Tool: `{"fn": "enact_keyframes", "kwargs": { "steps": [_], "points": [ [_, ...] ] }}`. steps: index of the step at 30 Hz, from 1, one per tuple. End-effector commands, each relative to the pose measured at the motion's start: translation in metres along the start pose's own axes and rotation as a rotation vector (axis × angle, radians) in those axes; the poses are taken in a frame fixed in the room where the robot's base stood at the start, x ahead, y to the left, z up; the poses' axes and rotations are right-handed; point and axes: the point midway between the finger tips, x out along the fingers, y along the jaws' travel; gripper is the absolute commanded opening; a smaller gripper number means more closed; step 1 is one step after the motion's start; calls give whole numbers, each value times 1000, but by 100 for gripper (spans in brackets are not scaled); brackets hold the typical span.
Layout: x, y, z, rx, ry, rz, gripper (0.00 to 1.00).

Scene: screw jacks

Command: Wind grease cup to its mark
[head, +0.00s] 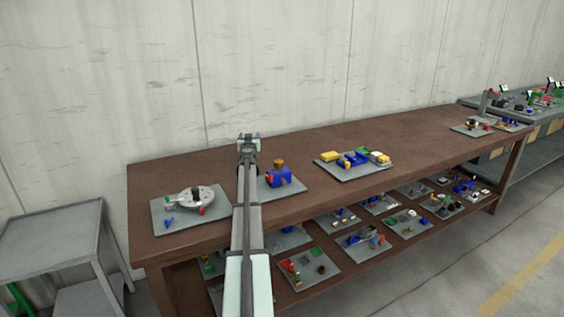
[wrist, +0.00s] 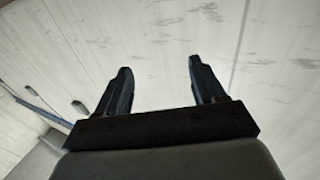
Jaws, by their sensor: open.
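A blue block with a brown cap (head: 279,164) on top sits on a grey plate (head: 268,193) on the brown bench; the cap may be the grease cup, but it is too small to be sure. A small red part shows at the block's left side. No mark can be made out. My gripper (head: 248,137) is raised above the bench, up and left of the block in the head view. In the wrist view my gripper (wrist: 160,66) is open and empty, with only wall between and beyond its fingers. My arm hides part of the plate's left side.
On the brown bench (head: 420,150), a plate with a round grey disc (head: 190,199) lies left. A plate with yellow, blue and green parts (head: 356,160) lies right. Several loaded plates fill the lower shelf. A grey side table (head: 52,236) stands left. The wall (head: 270,60) is behind.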

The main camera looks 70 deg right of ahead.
Motion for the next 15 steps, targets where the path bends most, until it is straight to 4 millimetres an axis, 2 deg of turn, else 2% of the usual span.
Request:
{"fn": "enact_keyframes", "kwargs": {
  "steps": [8, 15],
  "points": [
    [-53, 13, 31, 8, -28, 376, 69],
    [-118, 22, 52, 2, -40, 697, 69]
  ]
}}
